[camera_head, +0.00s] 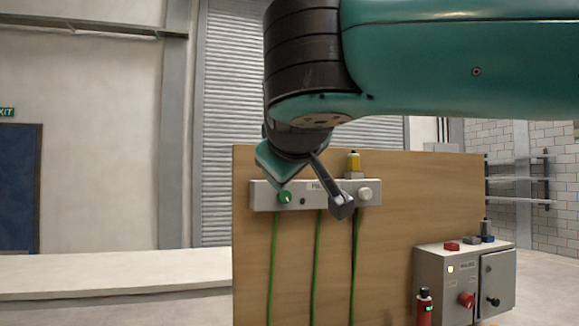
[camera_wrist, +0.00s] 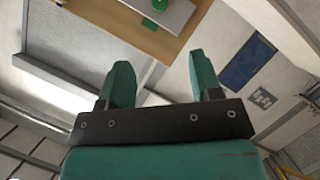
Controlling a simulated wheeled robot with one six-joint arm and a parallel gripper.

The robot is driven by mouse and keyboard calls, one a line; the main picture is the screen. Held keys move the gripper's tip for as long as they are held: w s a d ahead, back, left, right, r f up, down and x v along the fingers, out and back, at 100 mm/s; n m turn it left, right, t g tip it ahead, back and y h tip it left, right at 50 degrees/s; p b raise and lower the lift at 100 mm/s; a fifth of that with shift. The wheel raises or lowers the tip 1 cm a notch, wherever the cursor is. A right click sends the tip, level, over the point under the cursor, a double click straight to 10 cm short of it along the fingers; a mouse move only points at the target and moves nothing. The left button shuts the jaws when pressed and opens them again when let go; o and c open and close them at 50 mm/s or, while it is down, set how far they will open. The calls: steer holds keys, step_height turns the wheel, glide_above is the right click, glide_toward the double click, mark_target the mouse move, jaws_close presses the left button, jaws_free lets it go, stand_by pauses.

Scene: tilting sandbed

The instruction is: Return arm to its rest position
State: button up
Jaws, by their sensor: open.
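My arm (camera_head: 460,60) reaches in from the upper right in the head view and bends down at a dark wrist joint. My gripper (camera_head: 310,188) hangs in front of the upper part of a wooden board (camera_head: 400,220), and in this view it overlaps a grey control strip (camera_head: 325,196). In the wrist view my gripper (camera_wrist: 161,66) shows two teal fingers spread apart with nothing between them. The board (camera_wrist: 125,18) and part of the strip (camera_wrist: 175,14) lie beyond the fingertips. The head view does not clearly show the gap between gripper and strip.
The strip carries a green knob (camera_head: 285,197), a pale knob (camera_head: 365,193) and a yellow part (camera_head: 353,164) on top. Green cables (camera_head: 317,265) hang below. A grey control box (camera_head: 443,285) and a red cylinder (camera_head: 424,305) stand at lower right. A low pale ledge (camera_head: 110,270) runs left.

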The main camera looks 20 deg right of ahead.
steer(key=s+f+n+g+y, duration=0.1)
steer(key=s+f+g+y, duration=0.15)
steer(key=f, duration=0.65)
steer(key=s+f+n+g+y, duration=0.1)
steer(key=s+f+g+y, duration=0.15)
steer(key=f, duration=0.55)
steer(key=s+f+g+y, duration=0.1)
steer(key=s+f+g, duration=0.3)
steer(key=s, duration=0.5)
steer(key=s+f+g+y, duration=0.1)
steer(key=s+f+g, duration=0.3)
steer(key=s+f, duration=0.4)
steer(key=shift+s+a+f+m+g+y, duration=0.2)
steer(key=shift+s+f+m+g+y, duration=0.15)
steer(key=shift+s, duration=0.35)
